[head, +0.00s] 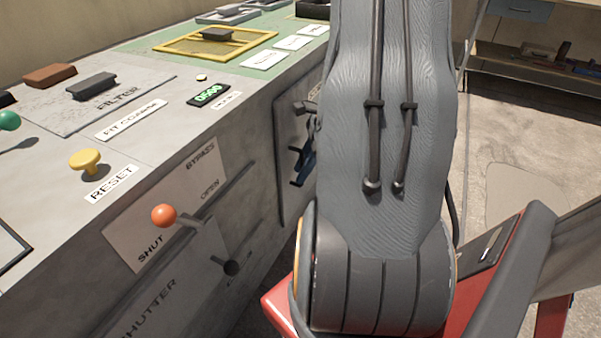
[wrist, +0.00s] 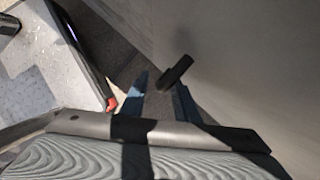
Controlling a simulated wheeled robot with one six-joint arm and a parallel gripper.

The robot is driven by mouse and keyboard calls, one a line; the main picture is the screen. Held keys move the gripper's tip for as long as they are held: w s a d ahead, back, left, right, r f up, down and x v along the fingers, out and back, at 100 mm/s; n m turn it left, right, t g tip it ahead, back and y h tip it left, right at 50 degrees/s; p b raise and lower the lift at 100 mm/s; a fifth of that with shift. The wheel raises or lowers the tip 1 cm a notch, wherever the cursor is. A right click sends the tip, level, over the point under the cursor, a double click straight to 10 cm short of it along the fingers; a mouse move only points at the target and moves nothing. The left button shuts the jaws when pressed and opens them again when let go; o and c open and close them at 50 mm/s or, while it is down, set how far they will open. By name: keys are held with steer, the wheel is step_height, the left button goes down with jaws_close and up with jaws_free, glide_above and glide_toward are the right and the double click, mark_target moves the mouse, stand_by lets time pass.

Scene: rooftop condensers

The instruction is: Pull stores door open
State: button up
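In the head view my gripper (head: 299,170) is partly visible beside the panel. The panel looks closed.
An orange-knobbed lever (head: 163,215), a yellow RESET knob (head: 85,159) and a green knob (head: 9,120) stick out of the console. A yellow-framed grille (head: 215,41) lies on top. Open floor (head: 525,135) and a shelf (head: 535,62) are on the right.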

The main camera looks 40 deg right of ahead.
steer(key=shift+a+f, duration=0.1)
steer(key=shift+f, duration=0.25)
jaws_close()
